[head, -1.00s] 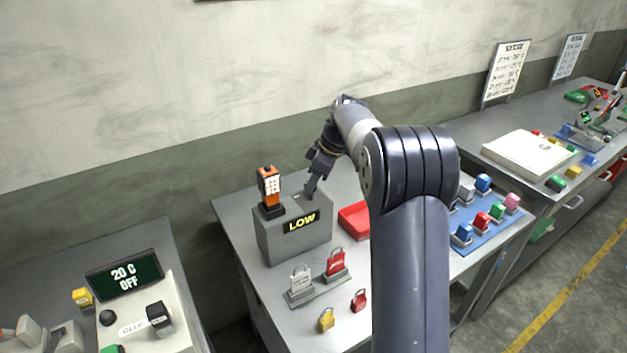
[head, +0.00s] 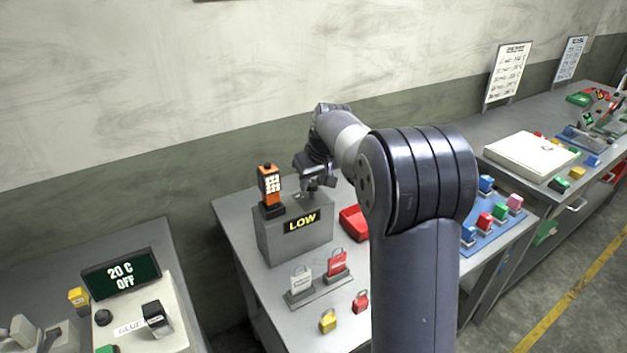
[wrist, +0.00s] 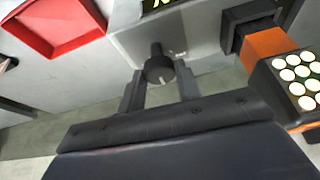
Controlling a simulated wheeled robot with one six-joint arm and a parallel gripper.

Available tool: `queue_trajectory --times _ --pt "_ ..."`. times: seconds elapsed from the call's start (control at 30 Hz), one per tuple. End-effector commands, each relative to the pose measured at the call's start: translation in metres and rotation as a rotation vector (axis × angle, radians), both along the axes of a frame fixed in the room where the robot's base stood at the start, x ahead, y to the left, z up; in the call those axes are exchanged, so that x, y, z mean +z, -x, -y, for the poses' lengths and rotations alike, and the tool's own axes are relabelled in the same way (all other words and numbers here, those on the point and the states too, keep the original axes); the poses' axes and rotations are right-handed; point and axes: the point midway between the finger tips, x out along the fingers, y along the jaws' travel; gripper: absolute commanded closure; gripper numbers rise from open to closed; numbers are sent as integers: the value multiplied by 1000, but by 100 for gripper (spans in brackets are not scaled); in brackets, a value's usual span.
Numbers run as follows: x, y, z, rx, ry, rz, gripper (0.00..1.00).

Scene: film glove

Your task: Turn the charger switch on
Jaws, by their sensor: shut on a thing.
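The charger (head: 290,240) is a grey box on the middle table, with a yellow LOW display (head: 302,222) on its front. An orange handset with pale keys (head: 269,185) stands upright in a black holder on its left part. The charger switch (wrist: 159,66) is a small dark knob with a pale mark, on the charger in the wrist view. My gripper (head: 312,190) is over the right part of the charger top. In the wrist view my gripper (wrist: 160,85) has its fingers on either side of the switch and is shut on it. The head view barely shows the switch.
A red tray (head: 354,222) lies just right of the charger; it also shows in the wrist view (wrist: 55,25). Padlocks on a stand (head: 318,288) are in front. A panel reading 20 C OFF (head: 122,274) is on the left table. My arm hides part of the table.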

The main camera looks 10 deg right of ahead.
Motion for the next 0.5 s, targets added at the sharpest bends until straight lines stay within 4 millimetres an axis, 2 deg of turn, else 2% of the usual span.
queue_trajectory --times 0.5 --pt "1 0 -4 -470 1 0 91"
